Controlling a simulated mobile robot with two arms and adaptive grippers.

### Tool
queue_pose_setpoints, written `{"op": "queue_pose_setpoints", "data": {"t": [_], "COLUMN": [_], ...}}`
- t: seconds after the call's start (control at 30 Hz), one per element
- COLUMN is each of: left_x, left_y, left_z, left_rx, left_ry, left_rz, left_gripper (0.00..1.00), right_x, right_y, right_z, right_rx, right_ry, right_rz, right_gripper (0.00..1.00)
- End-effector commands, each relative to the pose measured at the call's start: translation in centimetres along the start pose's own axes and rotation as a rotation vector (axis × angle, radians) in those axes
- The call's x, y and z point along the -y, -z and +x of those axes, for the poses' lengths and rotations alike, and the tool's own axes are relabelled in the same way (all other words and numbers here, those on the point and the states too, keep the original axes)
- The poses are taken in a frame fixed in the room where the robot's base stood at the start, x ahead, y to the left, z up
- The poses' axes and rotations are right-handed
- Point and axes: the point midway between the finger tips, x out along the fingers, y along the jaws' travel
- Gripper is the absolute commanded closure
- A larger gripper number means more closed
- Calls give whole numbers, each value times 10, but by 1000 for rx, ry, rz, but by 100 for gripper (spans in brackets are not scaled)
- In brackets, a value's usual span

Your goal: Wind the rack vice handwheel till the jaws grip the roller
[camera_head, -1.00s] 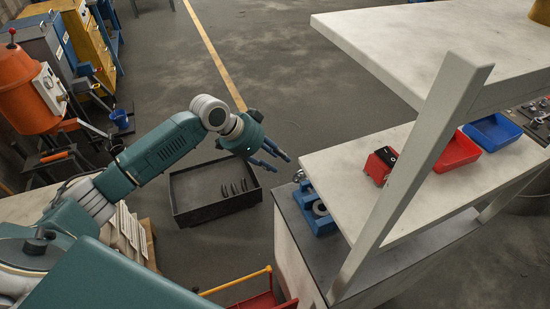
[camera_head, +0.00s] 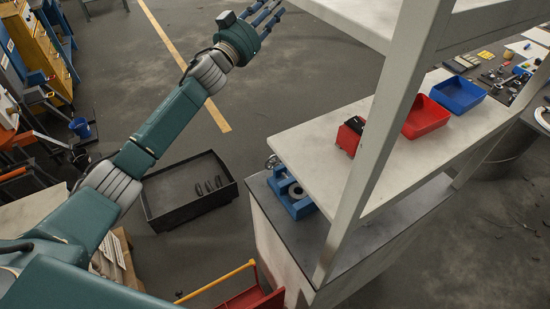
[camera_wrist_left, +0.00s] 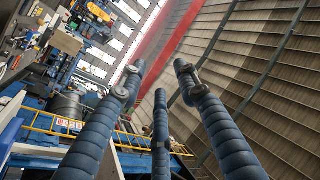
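The blue vice (camera_head: 279,184) sits on the dark lower shelf of the rack, partly under the white shelf board. A small metal handwheel (camera_head: 272,162) shows at its far end. A grey round part, perhaps the roller (camera_head: 296,191), is at the vice; whether the jaws touch it cannot be told. My left gripper (camera_head: 272,14) is raised at the top of the head view, well away from the vice. Its three fingers are spread and empty; they also show in the left wrist view (camera_wrist_left: 150,85). My right gripper is not in view.
A rack post (camera_head: 385,130) stands in front of the shelves. Red (camera_head: 425,117) and blue (camera_head: 458,95) bins sit on the white shelf (camera_head: 400,160). A black tray (camera_head: 160,218) lies on the floor left of the rack. The floor behind is free.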

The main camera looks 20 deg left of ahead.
Motion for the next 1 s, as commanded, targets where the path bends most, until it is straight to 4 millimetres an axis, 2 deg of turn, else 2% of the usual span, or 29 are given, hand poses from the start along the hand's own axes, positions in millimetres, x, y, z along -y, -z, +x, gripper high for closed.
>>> {"op": "queue_pose_setpoints", "data": {"t": [0.03,0.1,0.17,0.23,0.3,0.37,0.4,0.5,0.6,0.67,0.73,0.8,0.9,1.0], "left_x": [-26,-66,-103,-146,-185,-214,-229,-253,-254,-243,-225,-204,-178,-162], "left_y": [13,26,29,21,3,-20,-39,-89,-140,-166,-187,-198,-203,-202], "left_z": [8,14,14,11,2,-10,-20,-49,-86,-109,-136,-159,-184,-199], "left_rx": [-61,-114,-125,-97,-24,74,158,420,745,955,1189,1390,1602,1723], "left_ry": [-80,-214,-342,-496,-649,-770,-841,-980,-1040,-1030,-977,-895,-768,-674], "left_rz": [9,22,34,44,55,63,68,78,87,91,95,98,101,101], "left_gripper": [68,68,68,68,68,68,68,68,68,68,68,68,68,68], "right_x": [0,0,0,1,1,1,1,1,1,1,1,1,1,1], "right_y": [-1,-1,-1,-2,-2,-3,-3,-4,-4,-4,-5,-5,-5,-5], "right_z": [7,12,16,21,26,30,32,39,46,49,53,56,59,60], "right_rx": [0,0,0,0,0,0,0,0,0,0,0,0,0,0], "right_ry": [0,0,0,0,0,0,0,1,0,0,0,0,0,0], "right_rz": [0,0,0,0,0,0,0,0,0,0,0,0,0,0], "right_gripper": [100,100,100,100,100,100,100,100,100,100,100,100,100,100]}}
